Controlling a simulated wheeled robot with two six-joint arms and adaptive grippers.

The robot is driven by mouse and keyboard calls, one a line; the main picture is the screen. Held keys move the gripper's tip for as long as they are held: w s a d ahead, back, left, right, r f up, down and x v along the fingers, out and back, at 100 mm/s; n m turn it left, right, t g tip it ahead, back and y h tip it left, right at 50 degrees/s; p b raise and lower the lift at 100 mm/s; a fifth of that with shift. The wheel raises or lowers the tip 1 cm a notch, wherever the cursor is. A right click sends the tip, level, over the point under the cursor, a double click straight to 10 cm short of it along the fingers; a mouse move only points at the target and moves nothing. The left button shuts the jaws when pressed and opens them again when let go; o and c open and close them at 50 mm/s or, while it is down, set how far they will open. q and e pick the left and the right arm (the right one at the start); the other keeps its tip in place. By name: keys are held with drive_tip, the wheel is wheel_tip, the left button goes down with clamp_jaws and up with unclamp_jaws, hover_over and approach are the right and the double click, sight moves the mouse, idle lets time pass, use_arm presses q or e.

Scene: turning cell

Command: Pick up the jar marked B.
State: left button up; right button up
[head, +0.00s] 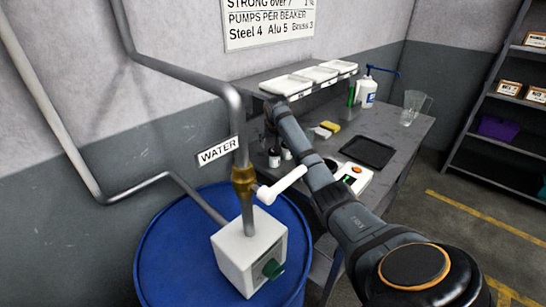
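Small dark jars (274,158) stand at the left end of the grey workbench (390,128), beside my arm. Their markings are too small to read, so I cannot tell which is B. My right arm comes in from the lower right and reaches across the bench to its back left. Its far end (269,115) is dark and small, close to the jars and below the tray shelf. I cannot make out its fingers or whether it touches a jar. My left gripper is not in view.
A blue drum (165,255) with a white box (250,250) and a water pipe stands in front of the bench. White trays (287,85) sit on a shelf above. A black tray (367,152), a scale (353,177), a bottle (367,92) and a clear beaker (412,107) occupy the bench.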

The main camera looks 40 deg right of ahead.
sight(274, 158)
drive_tip(key=x, duration=0.2)
drive_tip(key=shift+w+d+f, duration=0.1)
drive_tip(key=shift+w+f, duration=0.05)
drive_tip(key=shift+f, duration=0.1)
drive_tip(key=shift+w+f, duration=0.1)
drive_tip(key=shift+f, duration=0.1)
drive_tip(key=shift+d+f+p, duration=0.1)
drive_tip(key=shift+f+p, duration=0.2)
drive_tip(key=x, duration=0.4)
drive_tip(key=shift+w+f, duration=0.1)
drive_tip(key=shift+f, duration=0.15)
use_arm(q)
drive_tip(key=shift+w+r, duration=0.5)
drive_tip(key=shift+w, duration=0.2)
use_arm(e)
drive_tip(key=shift+c, duration=1.1)
drive_tip(key=c, duration=1)
drive_tip(key=shift+c, duration=0.5)
